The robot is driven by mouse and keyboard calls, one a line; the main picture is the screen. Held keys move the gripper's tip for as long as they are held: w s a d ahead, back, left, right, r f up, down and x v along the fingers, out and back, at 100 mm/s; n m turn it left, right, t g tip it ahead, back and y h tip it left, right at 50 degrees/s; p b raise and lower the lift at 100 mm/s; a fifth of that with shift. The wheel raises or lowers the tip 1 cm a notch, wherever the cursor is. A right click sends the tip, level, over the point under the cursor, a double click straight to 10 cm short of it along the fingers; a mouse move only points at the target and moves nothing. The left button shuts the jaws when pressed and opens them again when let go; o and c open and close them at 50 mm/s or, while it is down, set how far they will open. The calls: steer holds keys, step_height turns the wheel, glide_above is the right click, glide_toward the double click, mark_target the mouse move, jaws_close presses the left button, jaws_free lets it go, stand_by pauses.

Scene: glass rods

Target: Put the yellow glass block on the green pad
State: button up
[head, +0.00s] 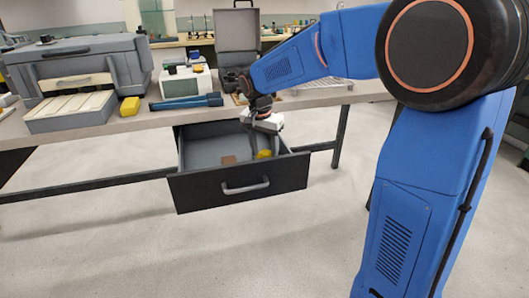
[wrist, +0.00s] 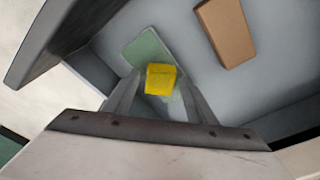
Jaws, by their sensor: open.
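The yellow glass block (wrist: 161,78) is inside the open drawer and shows between the fingertips of my gripper (wrist: 159,84) in the wrist view. The green pad (wrist: 146,48) lies flat on the drawer floor; the block overlaps its lower part in this view and appears to rest on it. Gaps show on both sides of the block, and my gripper is open around it. In the head view the yellow block (head: 263,154) sits just below my gripper (head: 257,145), near the drawer's right side. The green pad cannot be made out there.
A brown block (wrist: 225,32) lies in the drawer beside the pad; it also shows in the head view (head: 229,160). The drawer (head: 240,188) has raised walls close around my gripper. On the bench above are a yellow object (head: 130,106) and a blue torch-like tool (head: 186,102).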

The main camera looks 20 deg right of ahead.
mark_target(262, 155)
step_height(262, 155, up, 11)
steer(key=s+a, duration=0.1)
steer(key=s+d+f+n+t, duration=0.1)
steer(key=s+d+n, duration=0.15)
steer(key=s, duration=0.65)
steer(key=s+d+n+t, duration=0.15)
steer(key=s+d, duration=0.25)
steer(key=s, duration=0.5)
steer(key=s+d+f+n, duration=0.1)
steer(key=s+f+n, duration=0.1)
steer(key=s+f, duration=0.2)
steer(key=s+f+n+t+y, duration=0.1)
steer(key=s+f+n, duration=0.2)
steer(key=s, duration=0.7)
step_height(262, 155, down, 2)
steer(key=shift+s+d+f, duration=0.1)
steer(key=shift+s+d, duration=0.05)
steer(key=shift+d, duration=0.2)
steer(key=shift+a, duration=0.1)
